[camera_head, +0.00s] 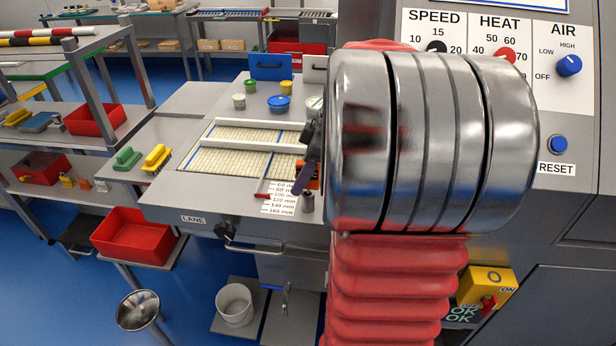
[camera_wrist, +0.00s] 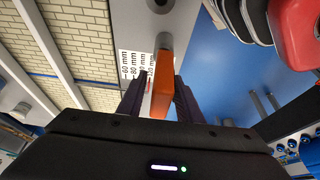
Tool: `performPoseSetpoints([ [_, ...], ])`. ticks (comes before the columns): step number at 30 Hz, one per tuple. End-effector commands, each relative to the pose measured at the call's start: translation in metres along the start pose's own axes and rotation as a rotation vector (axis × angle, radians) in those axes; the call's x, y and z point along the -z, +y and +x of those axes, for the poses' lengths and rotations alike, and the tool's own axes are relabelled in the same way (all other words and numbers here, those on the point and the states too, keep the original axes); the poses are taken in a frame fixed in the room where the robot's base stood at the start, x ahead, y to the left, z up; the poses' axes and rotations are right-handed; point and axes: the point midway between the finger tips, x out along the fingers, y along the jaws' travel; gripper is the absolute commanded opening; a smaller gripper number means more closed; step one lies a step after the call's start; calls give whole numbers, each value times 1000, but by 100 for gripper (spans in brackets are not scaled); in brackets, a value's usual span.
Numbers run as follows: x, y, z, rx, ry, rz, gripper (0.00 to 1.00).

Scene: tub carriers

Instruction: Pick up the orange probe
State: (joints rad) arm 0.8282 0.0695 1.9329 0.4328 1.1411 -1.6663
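The orange probe (camera_wrist: 163,88) shows in the wrist view as an orange block with a grey end at its upper side. It lies between the two dark fingers of my gripper (camera_wrist: 158,98). A gap with the white scale label shows between the left finger and the probe; the right finger is close beside it, and contact cannot be told. My gripper looks open. In the head view, a small part of the orange probe (camera_head: 314,182) shows at the bench's right end, beside my dark gripper (camera_head: 306,168). My arm hides much of that area.
A millimetre scale label (camera_head: 279,199) and a light mesh belt (camera_head: 232,160) lie left of the probe. A control panel (camera_head: 545,95) with knobs stands at the right. Small tubs, including a blue-lidded one (camera_head: 279,104), stand behind. A red tray (camera_head: 133,236) is at lower left.

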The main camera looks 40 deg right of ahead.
Motion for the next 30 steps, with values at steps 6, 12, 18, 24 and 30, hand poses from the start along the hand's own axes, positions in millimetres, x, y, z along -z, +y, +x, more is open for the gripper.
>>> performPoseSetpoints([
  [6, 0, 0, 0, 0, 0, 0, 17],
  [12, 0, 0, 0, 0, 0, 0, 2],
  [18, 0, 0, 0, 0, 0, 0, 0],
  [24, 1, 0, -2, -1, 0, -1, 0],
  [30, 7, 0, -16, -2, 1, -2, 0],
])
